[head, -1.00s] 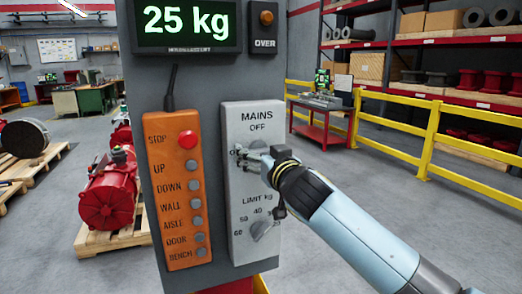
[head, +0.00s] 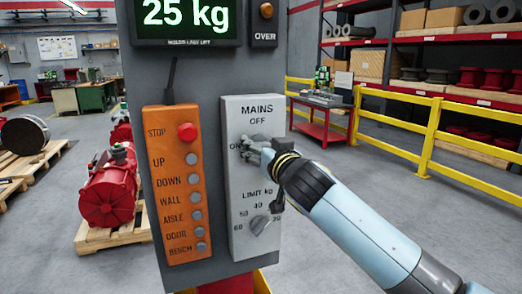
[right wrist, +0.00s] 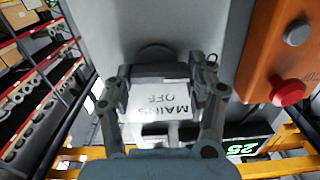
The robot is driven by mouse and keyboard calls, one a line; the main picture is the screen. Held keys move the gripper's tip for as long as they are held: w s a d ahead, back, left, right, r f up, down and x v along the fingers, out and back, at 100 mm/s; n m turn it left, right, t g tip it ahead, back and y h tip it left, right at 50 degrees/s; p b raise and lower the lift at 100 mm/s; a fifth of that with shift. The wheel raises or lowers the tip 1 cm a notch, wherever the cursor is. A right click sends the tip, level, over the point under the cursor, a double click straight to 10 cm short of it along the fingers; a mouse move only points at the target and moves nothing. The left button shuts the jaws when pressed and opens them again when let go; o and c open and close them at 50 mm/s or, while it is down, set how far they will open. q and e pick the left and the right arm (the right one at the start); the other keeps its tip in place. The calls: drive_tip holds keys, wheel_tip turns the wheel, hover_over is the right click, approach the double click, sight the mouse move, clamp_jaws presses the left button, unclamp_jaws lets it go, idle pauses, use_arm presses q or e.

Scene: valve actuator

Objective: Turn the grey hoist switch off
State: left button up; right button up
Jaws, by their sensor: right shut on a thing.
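The grey hoist switch is the MAINS knob on the light grey box (head: 240,185), below the word OFF, with ON at its left. In the head view my right gripper covers most of it. In the right wrist view the knob (right wrist: 157,52) shows at the fingertips, with MAINS OFF reading upside down beyond. My right gripper (head: 251,149) is shut on the knob; it also shows in the right wrist view (right wrist: 163,78). The knob's exact pointing is hidden. My left gripper is not in view.
The LIMIT kg knob (head: 260,225) sits below on the same box. An orange button box (head: 174,225) with a red STOP button (head: 187,132) stands to the left. The display (head: 187,15) above reads 25 kg. A yellow railing (head: 430,130) runs behind at right.

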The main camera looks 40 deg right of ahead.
drive_tip(key=m+b, duration=0.4)
drive_tip(key=m, duration=0.1)
drive_tip(key=m+b, duration=0.4)
drive_tip(key=m, duration=0.1)
drive_tip(key=m+b, duration=0.4)
drive_tip(key=m, duration=0.1)
drive_tip(key=shift+d+m, duration=0.3)
drive_tip(key=shift+m, duration=0.1)
drive_tip(key=shift+b, duration=0.3)
drive_tip(key=o, duration=1.2)
drive_tip(key=shift+s, duration=0.1)
